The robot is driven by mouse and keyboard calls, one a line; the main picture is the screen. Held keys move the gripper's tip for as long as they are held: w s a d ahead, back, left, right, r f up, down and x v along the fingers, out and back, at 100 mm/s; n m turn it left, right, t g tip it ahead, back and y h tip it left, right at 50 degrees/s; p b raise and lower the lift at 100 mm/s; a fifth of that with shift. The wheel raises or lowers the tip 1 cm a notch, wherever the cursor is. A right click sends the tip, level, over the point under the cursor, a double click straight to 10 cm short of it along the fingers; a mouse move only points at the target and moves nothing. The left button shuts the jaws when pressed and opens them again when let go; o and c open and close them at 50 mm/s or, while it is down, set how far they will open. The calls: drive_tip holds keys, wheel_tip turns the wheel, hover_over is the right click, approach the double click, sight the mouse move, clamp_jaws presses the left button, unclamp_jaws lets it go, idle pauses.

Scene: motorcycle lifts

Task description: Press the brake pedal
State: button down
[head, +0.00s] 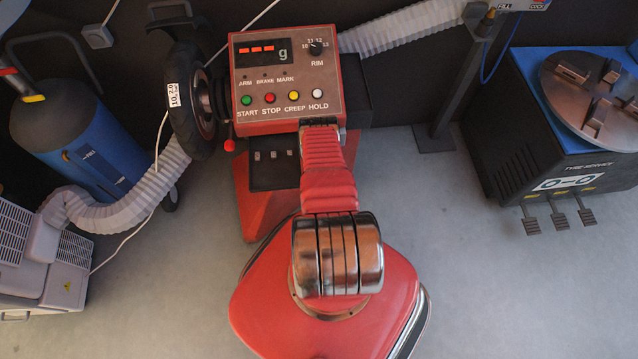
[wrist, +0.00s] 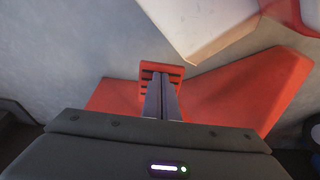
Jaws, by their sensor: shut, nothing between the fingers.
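In the wrist view, a small red pedal (wrist: 163,67) with dark ribs sits between spreading red base parts; I take it to be the brake pedal. My gripper (wrist: 161,82) is shut and empty, its fingertips overlapping the pedal's lower part in the picture. I cannot tell whether they touch it. In the head view, the red wheel balancer (head: 288,75) has a panel with a lit display and a BRAKE indicator that looks dark. My red arm covers part of its front, and neither the pedal nor my gripper can be made out there.
A black wheel (head: 185,95) is mounted at the balancer's left. A blue tank (head: 85,140) and a pale hose (head: 120,205) are further left. At right, a tyre changer (head: 545,130) has its own pedals (head: 557,215). In the wrist view, a pale block (wrist: 205,25) is at the top.

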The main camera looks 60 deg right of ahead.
drive_tip(key=s+a+v, duration=0.1)
drive_tip(key=v, duration=1)
drive_tip(key=shift+s+a, duration=0.2)
drive_tip(key=shift+a, duration=0.05)
drive_tip(key=shift+s+r, duration=0.1)
idle(0.4)
